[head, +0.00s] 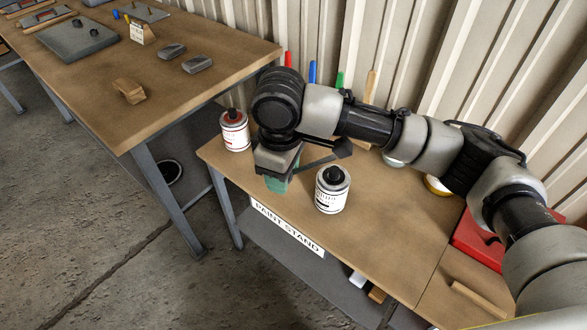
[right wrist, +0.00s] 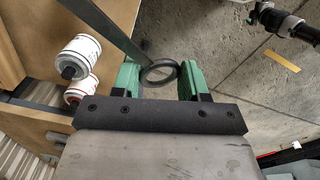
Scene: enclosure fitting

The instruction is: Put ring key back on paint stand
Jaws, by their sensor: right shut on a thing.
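My right gripper (head: 277,183) is over the left part of the paint stand (head: 390,235) in the head view, between two white paint cans. In the right wrist view its green fingers (right wrist: 160,78) are shut on the dark ring of the ring key (right wrist: 158,72).
One paint can (head: 234,130) stands left of the gripper, another (head: 332,189) right of it. Coloured handles (head: 313,72) stand at the wall behind. A red case (head: 480,240) is at the right. A workbench (head: 110,85) stands at the left. The stand's front middle is clear.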

